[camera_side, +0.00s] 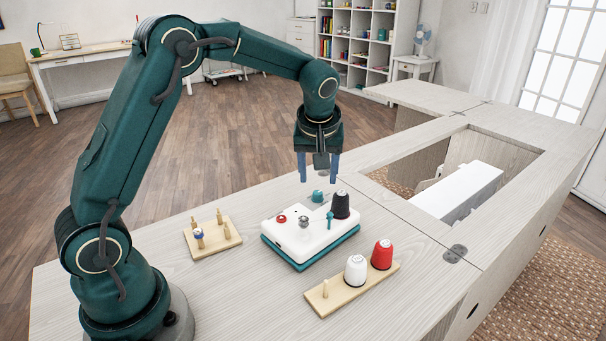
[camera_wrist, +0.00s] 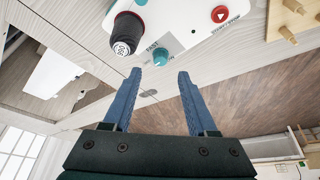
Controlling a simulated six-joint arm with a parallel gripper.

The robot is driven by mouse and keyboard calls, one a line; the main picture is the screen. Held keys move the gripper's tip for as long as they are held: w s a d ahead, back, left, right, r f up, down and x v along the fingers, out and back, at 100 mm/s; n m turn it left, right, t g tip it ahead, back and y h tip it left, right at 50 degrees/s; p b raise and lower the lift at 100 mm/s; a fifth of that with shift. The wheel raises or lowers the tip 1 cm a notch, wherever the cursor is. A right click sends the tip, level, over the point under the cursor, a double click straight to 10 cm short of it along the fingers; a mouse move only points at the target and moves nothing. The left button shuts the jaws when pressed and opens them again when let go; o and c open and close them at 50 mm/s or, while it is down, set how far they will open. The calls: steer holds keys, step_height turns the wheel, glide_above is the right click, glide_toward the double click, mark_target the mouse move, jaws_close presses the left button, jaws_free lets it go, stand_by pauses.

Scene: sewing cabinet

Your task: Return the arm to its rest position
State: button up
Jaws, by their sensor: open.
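My gripper (camera_side: 319,168) is open and empty, raised above the cabinet top behind the white and teal machine (camera_side: 304,238). In the wrist view the two blue fingers of my gripper (camera_wrist: 158,82) stand apart with nothing between them. A black thread cone (camera_side: 340,205) stands upright on the machine; it also shows in the wrist view (camera_wrist: 127,32). The machine carries a red button (camera_side: 281,219) and a teal knob (camera_side: 318,196). My arm reaches over from the left, bent at the elbow.
A wooden stand (camera_side: 325,300) holds a white cone (camera_side: 355,270) and a red cone (camera_side: 382,254). A small peg board (camera_side: 211,239) with a blue-topped spool stands left of the machine. The cabinet has an open well (camera_side: 487,143) with a white machine (camera_side: 458,192) inside.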

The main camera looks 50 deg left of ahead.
steer(key=s+d+r+m+t+h, duration=0.1)
steer(key=s+d+r+t, duration=0.1)
steer(key=s+r, duration=0.25)
steer(key=s+d+r+m+t, duration=0.1)
steer(key=s+d+r, duration=0.25)
steer(key=r, duration=0.25)
steer(key=s+d+f+m+h, duration=0.1)
steer(key=s+d+f+m, duration=0.1)
steer(key=s+m, duration=0.2)
steer(key=s+d+f+m+h, duration=0.1)
steer(key=s+d+f+m, duration=0.1)
steer(key=s, duration=0.7)
steer(key=shift+s+f+m, duration=0.2)
steer(key=shift+f+m, duration=0.25)
steer(key=shift+m, duration=0.45)
